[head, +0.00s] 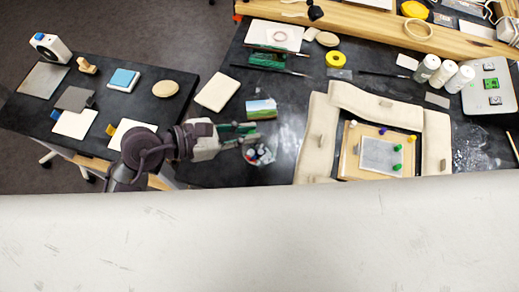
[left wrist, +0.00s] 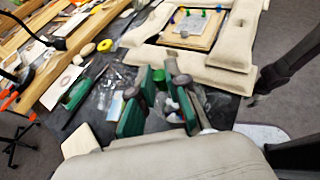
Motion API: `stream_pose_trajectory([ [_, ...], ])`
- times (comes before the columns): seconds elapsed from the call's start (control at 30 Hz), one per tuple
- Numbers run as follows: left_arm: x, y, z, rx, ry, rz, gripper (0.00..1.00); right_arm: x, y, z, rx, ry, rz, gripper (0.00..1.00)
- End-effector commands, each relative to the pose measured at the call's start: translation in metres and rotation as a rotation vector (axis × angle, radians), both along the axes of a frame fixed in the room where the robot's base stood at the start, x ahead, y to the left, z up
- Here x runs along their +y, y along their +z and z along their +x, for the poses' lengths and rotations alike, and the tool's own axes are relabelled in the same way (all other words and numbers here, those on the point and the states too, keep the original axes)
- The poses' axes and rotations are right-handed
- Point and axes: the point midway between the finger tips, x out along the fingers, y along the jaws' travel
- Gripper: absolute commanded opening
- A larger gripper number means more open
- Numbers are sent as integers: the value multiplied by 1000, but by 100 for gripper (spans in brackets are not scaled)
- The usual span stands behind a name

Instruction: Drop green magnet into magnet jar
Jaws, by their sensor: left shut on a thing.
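My left gripper (head: 252,132) is shut on a small green magnet, which shows between the fingertips in the left wrist view (left wrist: 160,78). The fingers carry green pads. In the head view the held magnet is hard to tell from those pads. The magnet jar (head: 262,156), a small clear round jar with several coloured pieces in it, stands on the dark table just below and beside the fingertips. It shows partly behind the fingers in the left wrist view (left wrist: 170,106). My right gripper is in neither view.
A wooden board with a grey plate (head: 380,156) bears several coloured magnets, green ones among them, framed by beige sandbag-like pads (head: 376,104). A beige block (head: 217,91) and a small picture card (head: 261,109) lie beyond the gripper. A large pale surface fills the front.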

Motion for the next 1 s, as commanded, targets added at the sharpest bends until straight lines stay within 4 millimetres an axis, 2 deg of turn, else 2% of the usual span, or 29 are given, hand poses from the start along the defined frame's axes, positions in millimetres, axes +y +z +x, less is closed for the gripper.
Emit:
stream_pose_trajectory([
  [0.2, 0, -24, 0, 3, 1, -1, 3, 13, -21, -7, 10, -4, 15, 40],
  [0.5, 0, -56, 0, 2, 2, -2, 3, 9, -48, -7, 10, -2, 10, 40],
  [0.83, 1, -58, 0, 1, 2, 0, 3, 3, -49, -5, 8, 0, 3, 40],
  [0.87, 1, -58, 0, 1, 2, 0, 18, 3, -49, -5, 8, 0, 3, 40],
  [1.0, 1, -58, 0, 1, 2, 0, 42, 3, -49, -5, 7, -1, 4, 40],
])
